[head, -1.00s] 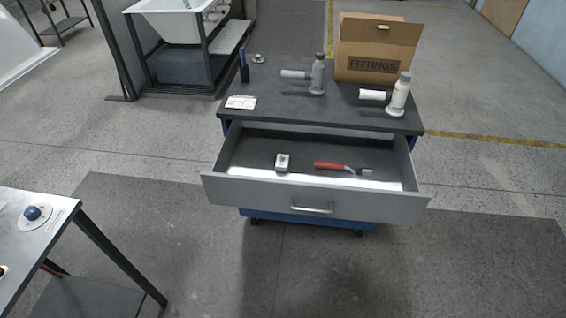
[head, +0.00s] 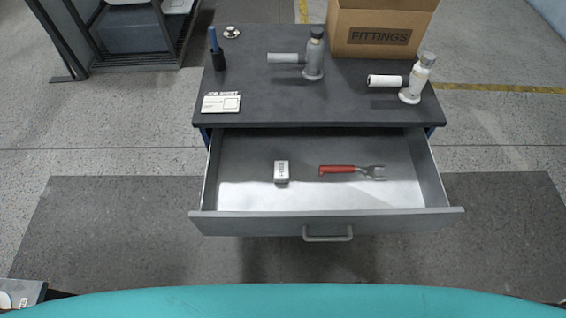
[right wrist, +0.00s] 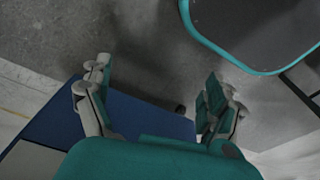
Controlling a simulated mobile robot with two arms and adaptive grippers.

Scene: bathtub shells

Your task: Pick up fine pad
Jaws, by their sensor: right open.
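In the head view a small pale block (head: 281,171) with dark marking lies in the open drawer (head: 240,197), left of its middle. It is the only pad-like thing I see, but its print is too small to read, so I cannot confirm it is the fine pad. My right gripper (right wrist: 158,102) shows in the right wrist view, with its fingers wide apart and nothing between them. It is not in the head view, and the block is not in the wrist view. My left gripper is in neither view.
A red-handled tool (head: 345,170) lies right of the block. On the cabinet top (head: 290,100) stand a grey fitting (head: 314,58), a white fitting (head: 415,82), a FITTINGS carton (head: 380,38), a card (head: 221,103) and a blue-topped item (head: 216,50). The drawer's handle (head: 328,236) faces me.

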